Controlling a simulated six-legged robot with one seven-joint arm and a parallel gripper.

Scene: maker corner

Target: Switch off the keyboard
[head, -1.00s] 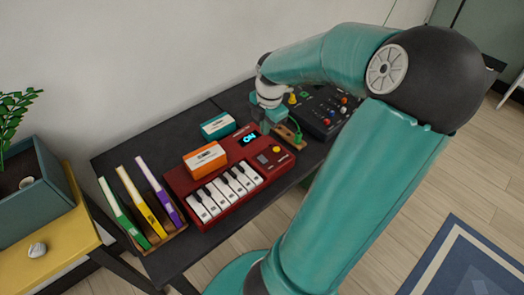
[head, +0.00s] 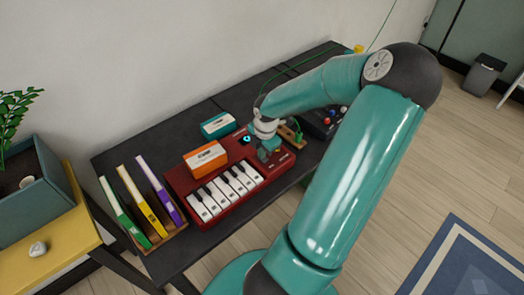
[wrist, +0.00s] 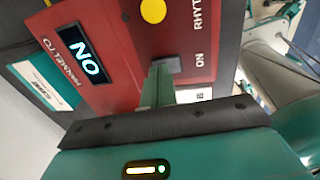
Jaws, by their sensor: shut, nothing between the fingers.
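The red keyboard (head: 228,196) with white and black keys sits on the dark table. In the wrist view its red panel (wrist: 110,28) has a lit display (wrist: 81,57) reading "ON". A yellow round button (wrist: 153,10) is on the panel, and a grey switch (wrist: 167,65) lies beside the printed word "ON". My gripper (head: 270,156) is over the right part of the keyboard, shut and empty. In the wrist view its green fingertips (wrist: 157,85) are at the edge of the grey switch and partly hide it. I cannot tell whether they touch it.
An orange box (head: 205,158) sits at the keyboard's back edge, with a teal box (head: 218,125) behind it. A rack with several upright books (head: 155,210) is at left. A dark device with coloured knobs (head: 322,120) is at right, partly behind my arm.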

